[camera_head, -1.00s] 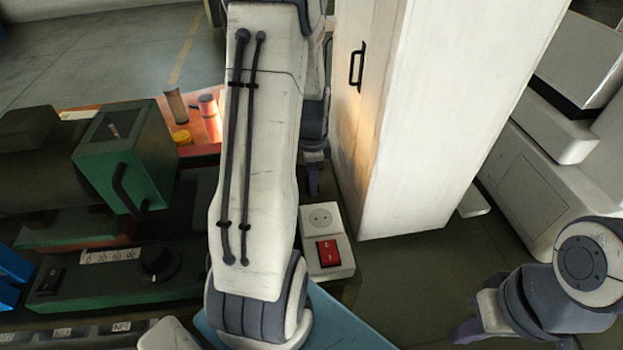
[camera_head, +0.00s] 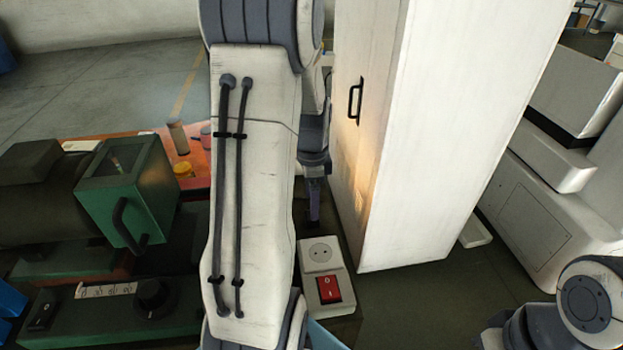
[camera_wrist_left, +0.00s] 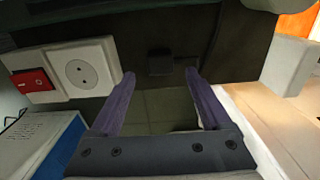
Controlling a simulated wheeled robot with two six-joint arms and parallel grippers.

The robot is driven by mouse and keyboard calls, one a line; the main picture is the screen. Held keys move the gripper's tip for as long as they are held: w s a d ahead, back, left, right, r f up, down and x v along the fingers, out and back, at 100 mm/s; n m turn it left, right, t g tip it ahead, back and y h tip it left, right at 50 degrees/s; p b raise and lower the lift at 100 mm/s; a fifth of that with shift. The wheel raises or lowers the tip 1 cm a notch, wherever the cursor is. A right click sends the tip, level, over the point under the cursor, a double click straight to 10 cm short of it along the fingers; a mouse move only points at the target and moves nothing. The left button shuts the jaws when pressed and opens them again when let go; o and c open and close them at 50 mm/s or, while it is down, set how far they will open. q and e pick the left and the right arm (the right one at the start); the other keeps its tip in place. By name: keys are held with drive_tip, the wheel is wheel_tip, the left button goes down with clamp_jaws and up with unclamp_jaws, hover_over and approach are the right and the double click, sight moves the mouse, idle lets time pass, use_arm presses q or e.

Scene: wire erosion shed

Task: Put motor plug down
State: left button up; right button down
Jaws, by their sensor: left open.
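A small black block (camera_wrist_left: 160,62), which may be the motor plug, sits on a dark surface in the left wrist view. My left gripper (camera_wrist_left: 159,74) is open, with its two purple fingers spread on either side of the block and slightly short of it. I cannot tell whether they touch it. In the head view my left gripper (camera_head: 314,203) points down behind my arm, just beyond the socket box, and the block is not visible there. The white socket (camera_head: 320,252) also shows in the left wrist view (camera_wrist_left: 82,73). My right gripper is out of view.
A red switch (camera_head: 330,289) sits beside the socket. A tall white cabinet (camera_head: 437,130) stands close on the right. A green machine (camera_head: 125,195) and an orange-red surface with small items (camera_head: 183,170) lie left of my arm.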

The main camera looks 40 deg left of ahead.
use_arm(q)
wheel_tip(320, 180, up, 8)
drive_tip(key=f, duration=0.1)
drive_tip(key=d+r, duration=0.1)
drive_tip(key=d, duration=1)
drive_tip(key=s+d+f+h, duration=0.1)
drive_tip(key=s+d, duration=1.5)
drive_tip(key=d, duration=0.3)
drive_tip(key=shift+s+d+n, duration=0.2)
drive_tip(key=shift+d+n, duration=0.2)
